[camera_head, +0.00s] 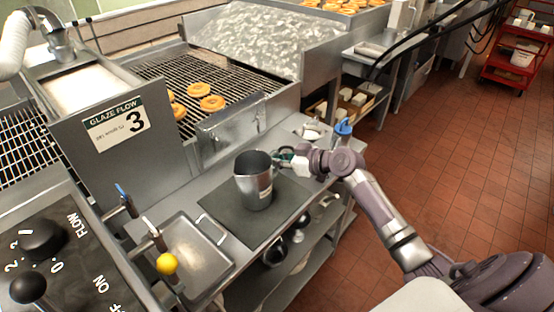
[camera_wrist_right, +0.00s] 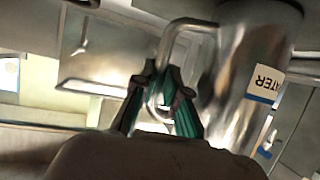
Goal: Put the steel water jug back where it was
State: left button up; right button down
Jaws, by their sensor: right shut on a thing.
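The steel water jug (camera_head: 252,188) is upright over the dark mat (camera_head: 225,215) on the steel counter. I cannot tell whether its base touches the mat. In the right wrist view the jug (camera_wrist_right: 240,75) shows its label with "WATER" partly readable. My right gripper (camera_head: 285,160) is at the jug's right side. In the wrist view its green-padded fingers (camera_wrist_right: 165,100) are closed around the jug's handle (camera_wrist_right: 172,38). My left gripper is not in view.
A steel tray (camera_head: 193,255) lies left of the mat, with a yellow-knobbed lever (camera_head: 167,263) beside it. A blue-topped item (camera_head: 343,130) stands near my right wrist. The glazing rack with donuts (camera_head: 212,103) is behind. A lower shelf (camera_head: 290,265) holds dark pots.

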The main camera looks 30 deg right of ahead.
jog(key=c, duration=1.2)
grip_release()
jog(key=shift+s+d, duration=0.15)
jog(key=shift+s, duration=0.05)
jog(key=b+v, duration=0.1)
jog(key=v, duration=1)
jog(key=shift+s+r+b, duration=0.2)
jog(key=shift+r+b, duration=0.05)
jog(key=shift+b, duration=0.05)
jog(key=shift+d, duration=0.1)
